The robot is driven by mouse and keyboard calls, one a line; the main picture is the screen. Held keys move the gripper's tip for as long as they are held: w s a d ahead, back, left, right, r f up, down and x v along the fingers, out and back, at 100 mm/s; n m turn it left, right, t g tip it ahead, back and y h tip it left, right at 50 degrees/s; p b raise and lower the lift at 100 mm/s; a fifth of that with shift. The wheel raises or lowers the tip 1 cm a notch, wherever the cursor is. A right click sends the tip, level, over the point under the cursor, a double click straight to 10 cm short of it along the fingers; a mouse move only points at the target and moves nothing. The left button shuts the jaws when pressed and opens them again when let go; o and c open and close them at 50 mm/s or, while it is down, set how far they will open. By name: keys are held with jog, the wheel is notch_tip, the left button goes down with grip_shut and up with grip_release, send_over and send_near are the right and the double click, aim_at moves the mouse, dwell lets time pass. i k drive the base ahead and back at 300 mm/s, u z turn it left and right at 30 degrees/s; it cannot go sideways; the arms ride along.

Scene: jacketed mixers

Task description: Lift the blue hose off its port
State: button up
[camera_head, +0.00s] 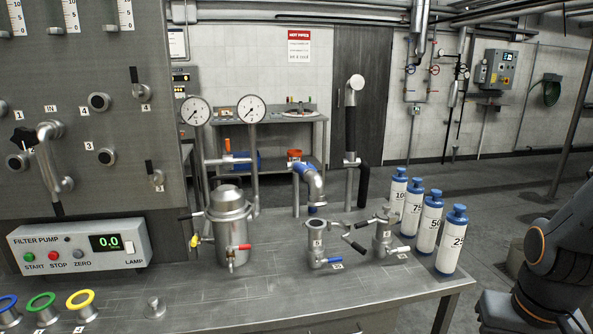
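A curved metal hose end with a blue band (301,169) hangs at the middle of the bench, in front of the back counter. A blue-rimmed ring (8,304) stands at the bench's front left corner, beside green and yellow ones. My gripper is not in view; only dark links of my arm show at the right edge, apart from the bench.
A jacketed steel vessel (230,225) with coloured valve handles stands left of centre. Two gauges (251,108) rise behind it. Several blue-capped bottles (451,245) line the right end. A second cup (383,240) stands near them. The front middle of the bench (270,285) is mostly clear.

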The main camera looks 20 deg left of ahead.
aim_at(315, 180)
jog(key=u, duration=0.55)
jog(key=i, duration=0.75)
jog(key=u, duration=0.7)
